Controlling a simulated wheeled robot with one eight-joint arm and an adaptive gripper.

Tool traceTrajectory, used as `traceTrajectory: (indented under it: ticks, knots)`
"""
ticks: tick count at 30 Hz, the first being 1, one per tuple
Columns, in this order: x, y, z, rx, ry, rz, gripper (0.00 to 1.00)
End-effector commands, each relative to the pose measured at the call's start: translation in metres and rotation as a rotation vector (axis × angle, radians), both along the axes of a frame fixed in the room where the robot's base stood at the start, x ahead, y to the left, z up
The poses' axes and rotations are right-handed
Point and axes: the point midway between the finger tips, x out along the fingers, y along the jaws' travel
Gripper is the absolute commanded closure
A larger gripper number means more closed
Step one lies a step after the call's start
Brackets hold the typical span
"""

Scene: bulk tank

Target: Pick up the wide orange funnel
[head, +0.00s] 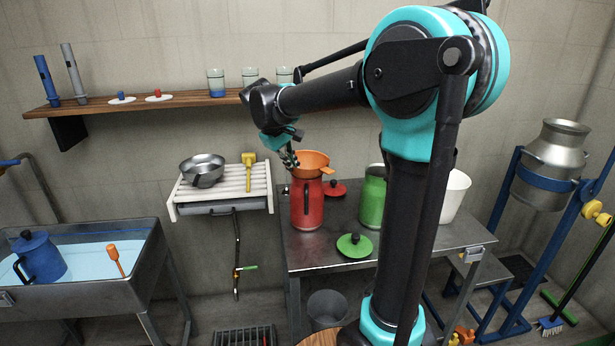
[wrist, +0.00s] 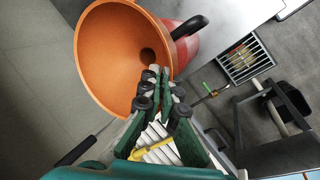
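The wide orange funnel (head: 314,161) sits at the mouth of the red can (head: 306,207) on the metal table; I cannot tell whether its spout rests in the can or is just clear. In the wrist view the funnel's bowl (wrist: 105,55) opens toward me, with its dark hole near the fingers and part of the red can (wrist: 188,52) behind it. My gripper (head: 291,160) is at the funnel's left rim in the head view. In the wrist view its fingertips (wrist: 159,73) come together over the rim, and the gripper looks shut on it.
A red lid (head: 335,188), a green lid (head: 354,245) and a green can (head: 373,197) stand close by on the table (head: 300,260). A white slatted rack (head: 222,188) with a metal bowl is at left. The wall shelf (head: 150,103) runs above.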

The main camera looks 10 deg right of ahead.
Motion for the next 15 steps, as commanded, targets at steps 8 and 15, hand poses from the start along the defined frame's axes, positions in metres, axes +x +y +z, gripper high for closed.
traceTrajectory:
  ticks: [8, 15]
  knots:
    - [0.0000, 0.0001, 0.0002, 0.000, 0.000, 0.000, 1.00]
    - [0.0000, 0.0001, 0.0092, 0.000, 0.000, 0.000, 1.00]
